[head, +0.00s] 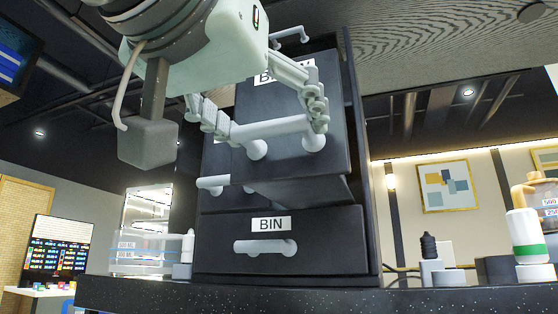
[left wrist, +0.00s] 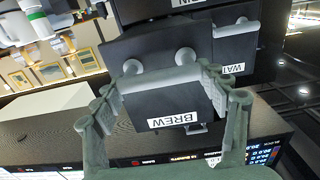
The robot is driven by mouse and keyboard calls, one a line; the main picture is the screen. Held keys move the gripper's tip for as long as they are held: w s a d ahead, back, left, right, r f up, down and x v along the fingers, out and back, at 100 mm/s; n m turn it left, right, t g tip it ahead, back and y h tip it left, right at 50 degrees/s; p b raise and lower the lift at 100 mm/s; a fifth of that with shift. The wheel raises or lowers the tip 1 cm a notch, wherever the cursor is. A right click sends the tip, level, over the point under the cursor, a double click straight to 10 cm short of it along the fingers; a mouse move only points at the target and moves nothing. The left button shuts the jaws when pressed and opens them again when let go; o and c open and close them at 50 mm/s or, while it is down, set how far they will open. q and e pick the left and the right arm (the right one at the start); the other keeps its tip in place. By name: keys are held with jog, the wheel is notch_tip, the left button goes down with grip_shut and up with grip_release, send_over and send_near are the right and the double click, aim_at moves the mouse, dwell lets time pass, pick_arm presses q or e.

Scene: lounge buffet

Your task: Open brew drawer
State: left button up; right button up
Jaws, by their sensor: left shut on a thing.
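The brew drawer (head: 295,165) is dark with a pale bar handle (head: 270,128). It stands out past the drawer below, and part of its underside shows. Its label is partly hidden by my gripper in the head view. In the left wrist view, the drawer front (left wrist: 180,98) shows the word BREW upside down. My left gripper (head: 272,124) comes down from above, with one finger at each end of the handle, and is shut on it. The handle also lies between the fingers in the left wrist view (left wrist: 160,79). My right gripper is not in view.
The shut BIN drawer (head: 330,235) sits below, with its own handle (head: 265,247). A drawer marked WAT, the rest hidden, shows in the left wrist view (left wrist: 230,52). A clear container (head: 140,252) stands left on the dark counter (head: 440,298); a white bottle (head: 526,236) stands right.

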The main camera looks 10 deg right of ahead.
pick_arm(q)
jog(key=shift+v, duration=1.75)
jog(key=o, duration=1.7)
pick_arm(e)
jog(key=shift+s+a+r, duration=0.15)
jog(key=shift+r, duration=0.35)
pick_arm(q)
jog(key=shift+r, duration=0.15)
notch_tip(320, 180, up, 10)
jog(key=shift+f, duration=0.1)
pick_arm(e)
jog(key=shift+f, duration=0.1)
